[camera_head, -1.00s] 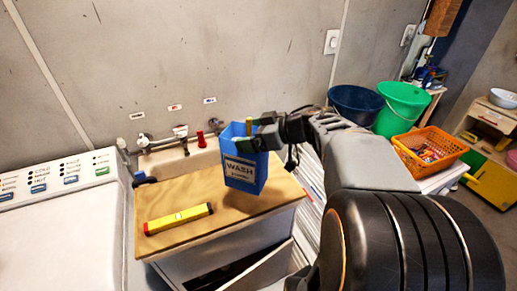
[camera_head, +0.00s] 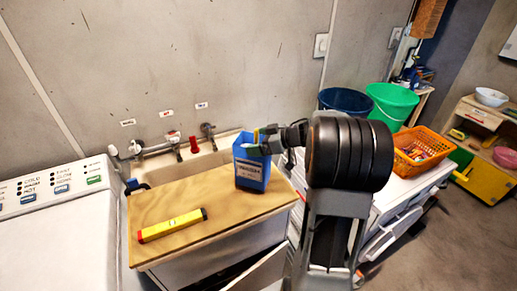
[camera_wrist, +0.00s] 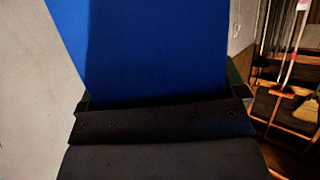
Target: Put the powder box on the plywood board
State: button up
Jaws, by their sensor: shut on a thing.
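The powder box (camera_head: 251,172) is blue with a pale label, upright, at the back right part of the plywood board (camera_head: 160,207). Its base appears at or just above the board; I cannot tell whether it touches. My gripper (camera_head: 262,141) is shut on the box near its top edge, reaching in from the right. In the wrist view the blue box (camera_wrist: 150,50) fills the space beyond my gripper (camera_wrist: 160,112), and its lower part is hidden. The board lies across the front of the sink.
The sink basin (camera_head: 180,163) with taps is behind. A washing machine (camera_head: 60,240) stands left. An orange basket (camera_head: 420,150) and two buckets (camera_head: 392,103) are at right.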

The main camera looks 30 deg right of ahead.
aim_at(253, 162)
jog(key=shift+f, duration=1.6)
jog(key=o, duration=1.6)
jog(key=shift+f, duration=0.1)
